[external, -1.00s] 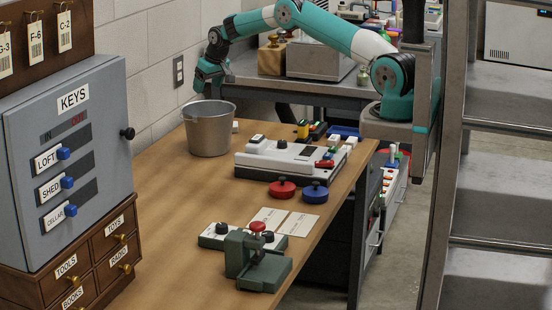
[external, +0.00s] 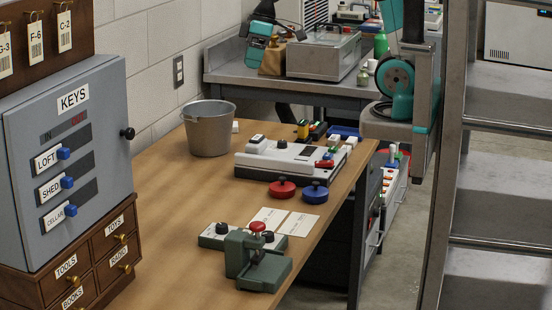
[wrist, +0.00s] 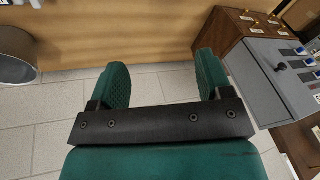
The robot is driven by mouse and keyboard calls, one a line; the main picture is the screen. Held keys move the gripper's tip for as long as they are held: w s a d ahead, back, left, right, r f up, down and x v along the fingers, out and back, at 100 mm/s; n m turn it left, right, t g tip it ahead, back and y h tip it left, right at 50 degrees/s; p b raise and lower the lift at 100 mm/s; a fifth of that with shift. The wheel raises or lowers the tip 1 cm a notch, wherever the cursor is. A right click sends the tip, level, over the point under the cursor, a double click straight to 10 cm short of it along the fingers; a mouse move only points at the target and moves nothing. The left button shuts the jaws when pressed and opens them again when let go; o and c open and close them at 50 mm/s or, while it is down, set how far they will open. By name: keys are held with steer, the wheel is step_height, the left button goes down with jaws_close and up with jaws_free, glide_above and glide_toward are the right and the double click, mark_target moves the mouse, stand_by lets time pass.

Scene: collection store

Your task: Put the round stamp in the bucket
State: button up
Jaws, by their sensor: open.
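The grey metal bucket (external: 209,130) stands upright on the wooden table near the wall; its inside is mostly hidden. A grey rounded metal form, probably the bucket, shows at the left edge of the wrist view (wrist: 15,68). Two round knobbed pieces, one red (external: 282,188) and one blue (external: 316,191), lie at the table's right side; I cannot tell for sure which thing is the round stamp. My gripper (external: 255,62) is at the back, beyond the bucket in the picture. In the wrist view my gripper (wrist: 163,82) is open, with nothing between the fingers.
A white-topped machine (external: 290,160) stands behind the round pieces. A green press (external: 258,268) with a red knob is at the front. A key cabinet (external: 75,160) stands left. A grey bench (external: 235,72) with a metal case (external: 323,55) is behind. The table's middle left is clear.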

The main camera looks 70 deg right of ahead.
steer(key=s+a+f+n+g, duration=0.1)
steer(key=s+a+n, duration=0.1)
steer(key=s, duration=1.4)
steer(key=shift+s+a+f+n+g+y, duration=0.2)
steer(key=shift+a+n+g+y, duration=0.15)
steer(key=shift+a, duration=0.25)
